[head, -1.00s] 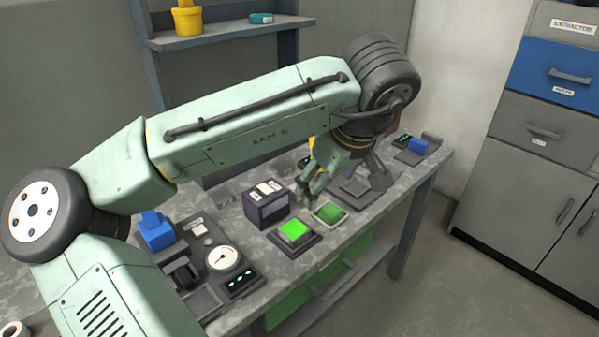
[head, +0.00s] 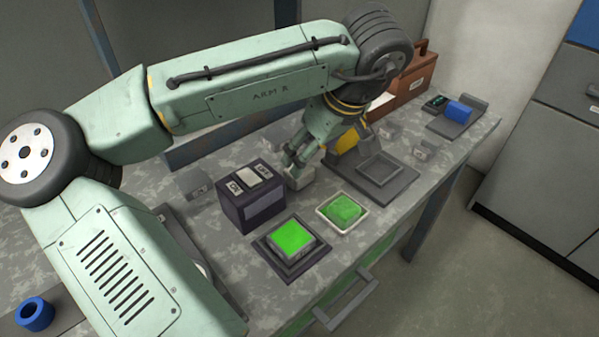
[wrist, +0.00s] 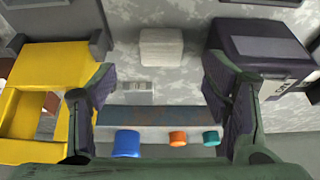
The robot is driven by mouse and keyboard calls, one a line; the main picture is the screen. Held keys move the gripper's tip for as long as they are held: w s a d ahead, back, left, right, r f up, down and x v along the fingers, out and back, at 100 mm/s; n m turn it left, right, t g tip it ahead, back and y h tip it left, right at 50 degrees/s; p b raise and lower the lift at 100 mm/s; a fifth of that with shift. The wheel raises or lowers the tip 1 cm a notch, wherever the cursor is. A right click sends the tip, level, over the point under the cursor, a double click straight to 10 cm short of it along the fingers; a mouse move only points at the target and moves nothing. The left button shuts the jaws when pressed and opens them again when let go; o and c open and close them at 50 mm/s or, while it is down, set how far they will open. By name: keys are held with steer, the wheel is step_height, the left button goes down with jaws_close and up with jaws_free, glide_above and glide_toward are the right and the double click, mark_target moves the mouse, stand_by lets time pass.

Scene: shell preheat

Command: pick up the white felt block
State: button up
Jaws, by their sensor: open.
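The white felt block (wrist: 161,47) lies on the mottled grey bench in the upper middle of the wrist view. It looks pale and box-shaped, ahead of my gripper (wrist: 163,100) and between the lines of its two fingers. The fingers are wide apart with nothing between them. I cannot tell the exact height of the fingertips above the block.
A dark purple switch box (head: 250,203) stands close left of the gripper. A green-lit pad (head: 292,238) and a white tray (head: 325,215) with a green block are in front.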

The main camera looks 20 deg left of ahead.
steer(key=p+x, duration=0.1)
steer(key=x, duration=0.6)
steer(key=shift+a+f, duration=0.15)
steer(key=shift+f, duration=0.2)
steer(key=c, duration=1)
steer(key=shift+c, duration=0.2)
step_height(320, 180, up, 10)
steer(key=shift+r+b, duration=0.1)
steer(key=shift+b, duration=0.3)
